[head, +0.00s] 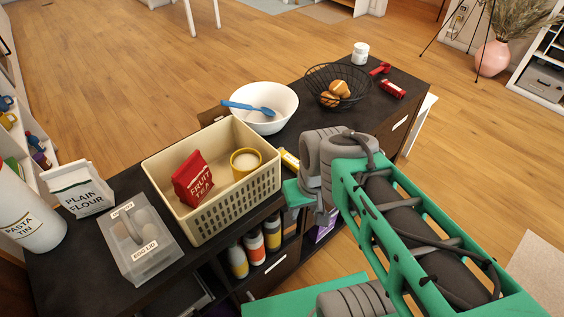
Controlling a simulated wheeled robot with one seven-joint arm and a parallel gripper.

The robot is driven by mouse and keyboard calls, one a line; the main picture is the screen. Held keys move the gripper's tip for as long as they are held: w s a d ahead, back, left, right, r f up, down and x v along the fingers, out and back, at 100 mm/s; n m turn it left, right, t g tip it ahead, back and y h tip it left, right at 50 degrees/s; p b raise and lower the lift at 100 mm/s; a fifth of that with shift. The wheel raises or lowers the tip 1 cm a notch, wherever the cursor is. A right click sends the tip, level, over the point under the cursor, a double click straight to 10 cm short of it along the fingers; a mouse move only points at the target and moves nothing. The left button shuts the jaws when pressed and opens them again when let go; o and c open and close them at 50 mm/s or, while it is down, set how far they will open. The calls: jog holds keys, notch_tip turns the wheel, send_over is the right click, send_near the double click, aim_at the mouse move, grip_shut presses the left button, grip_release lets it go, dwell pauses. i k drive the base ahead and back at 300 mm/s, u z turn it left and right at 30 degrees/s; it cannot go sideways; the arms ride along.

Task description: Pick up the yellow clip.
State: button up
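A small yellow item (289,158) lies on the dark shelf top, just right of the cream basket. It is the only loose yellow thing on the top, but my arm partly covers it, so I cannot make out its full shape or confirm it is the clip. My gripper (300,193) is at the end of my green and grey arm, at the front edge of the shelf unit, close to the yellow item. Its fingers are hidden or not distinct, so I cannot tell whether they are open or shut.
The cream basket (224,208) holds a red tea packet (193,180) and a yellow-rimmed cup (245,161). A white bowl (264,119) with a blue spoon, a black wire basket (320,82) and red items (392,89) stand behind. A clear box (142,262) sits left.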

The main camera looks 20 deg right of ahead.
aim_at(288, 160)
jog(key=u, duration=2.15)
jog(key=k, duration=1.15)
jog(key=z, duration=0.3)
jog(key=i, duration=0.8)
jog(key=u, duration=0.1)
